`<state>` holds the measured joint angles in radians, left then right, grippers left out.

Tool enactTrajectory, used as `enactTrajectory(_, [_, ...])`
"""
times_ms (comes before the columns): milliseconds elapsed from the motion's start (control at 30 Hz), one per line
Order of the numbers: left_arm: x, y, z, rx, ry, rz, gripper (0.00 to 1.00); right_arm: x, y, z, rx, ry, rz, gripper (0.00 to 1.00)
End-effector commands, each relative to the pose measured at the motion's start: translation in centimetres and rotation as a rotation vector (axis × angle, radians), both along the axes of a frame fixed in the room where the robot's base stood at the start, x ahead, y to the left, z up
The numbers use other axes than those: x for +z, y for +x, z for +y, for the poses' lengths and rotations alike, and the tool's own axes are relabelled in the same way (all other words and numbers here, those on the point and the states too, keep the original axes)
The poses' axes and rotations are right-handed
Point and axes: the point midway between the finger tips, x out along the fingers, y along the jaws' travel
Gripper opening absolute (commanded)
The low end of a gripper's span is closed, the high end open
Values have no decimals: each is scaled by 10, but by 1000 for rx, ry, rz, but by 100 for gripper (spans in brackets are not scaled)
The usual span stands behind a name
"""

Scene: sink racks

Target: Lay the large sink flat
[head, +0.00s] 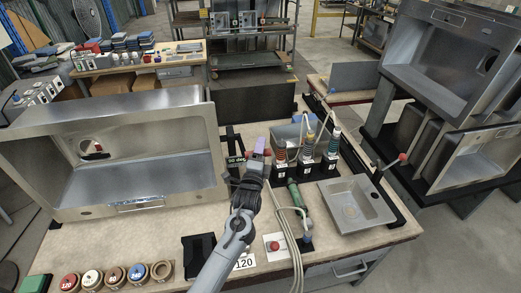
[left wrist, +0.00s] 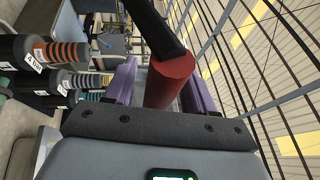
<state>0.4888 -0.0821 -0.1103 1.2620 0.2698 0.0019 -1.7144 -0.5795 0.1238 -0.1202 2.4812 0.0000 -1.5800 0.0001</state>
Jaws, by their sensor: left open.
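A large steel sink (head: 140,180) stands on edge at the left of the workbench, its open basin facing me; a round drain hole shows in the back wall. My left gripper (head: 260,154) is to the right of this sink, beside a black stand with a "90 deg" label (head: 236,160). In the left wrist view its purple fingers (left wrist: 160,88) are open on either side of a red knob (left wrist: 170,80) on a black rod. I cannot tell whether they touch the knob. My right gripper is not in view.
A small sink (head: 357,203) lies at the bench's right, near a lever with a red knob (head: 403,157). Tools on coiled cables stand in black holders (head: 306,168) at the middle. Numbered rings (head: 115,275) line the front left. More large sinks (head: 440,60) are racked at right.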

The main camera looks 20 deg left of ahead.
Motion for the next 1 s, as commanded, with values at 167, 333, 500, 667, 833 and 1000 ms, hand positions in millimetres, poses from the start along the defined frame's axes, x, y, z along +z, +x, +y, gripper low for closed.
enactTrajectory(167, [1, 5, 1, 0, 0, 0, 55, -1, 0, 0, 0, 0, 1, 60])
enactTrajectory(333, [1, 5, 1, 0, 0, 0, 55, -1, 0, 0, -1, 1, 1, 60])
enactTrajectory(500, [1, 5, 1, 0, 0, 0, 38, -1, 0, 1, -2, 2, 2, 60])
enactTrajectory(667, [1, 5, 1, 0, 0, 0, 13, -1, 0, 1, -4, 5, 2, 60])
enactTrajectory(833, [1, 5, 1, 0, 0, 0, 0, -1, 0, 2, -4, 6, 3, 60])
enactTrajectory(1000, [2, 5, 2, 1, 0, 1, 0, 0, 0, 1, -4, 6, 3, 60])
